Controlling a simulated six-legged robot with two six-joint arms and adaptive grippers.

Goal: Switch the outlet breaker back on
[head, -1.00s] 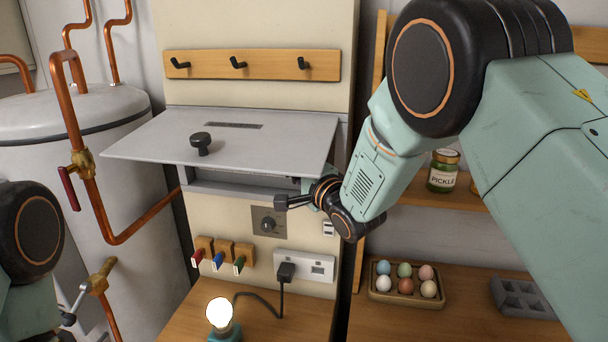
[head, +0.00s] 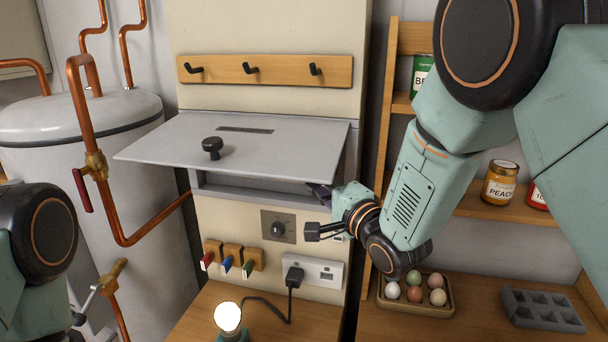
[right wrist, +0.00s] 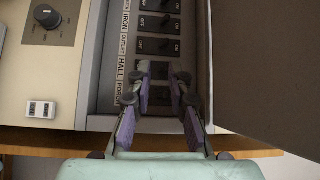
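The breaker panel (right wrist: 110,104) shows in the right wrist view as a column of black switches marked OFF and ON. The outlet breaker (right wrist: 158,46) lies just beyond my fingertips, beside the label OUTLET; its exact position is hard to read. My right gripper (right wrist: 162,72) is open, its two purple fingers apart over the lower switches near the HALL and PORCH labels. I cannot tell whether they touch a switch. In the head view, the grey panel cover (head: 260,145) is raised and hides the switches; my right gripper (head: 320,192) is at its right edge. My left gripper is out of view.
A lit lamp (head: 228,317) stands on the bench. An egg tray (head: 420,305) and jars are at right. The open cover (right wrist: 265,70) bounds my right gripper's right side.

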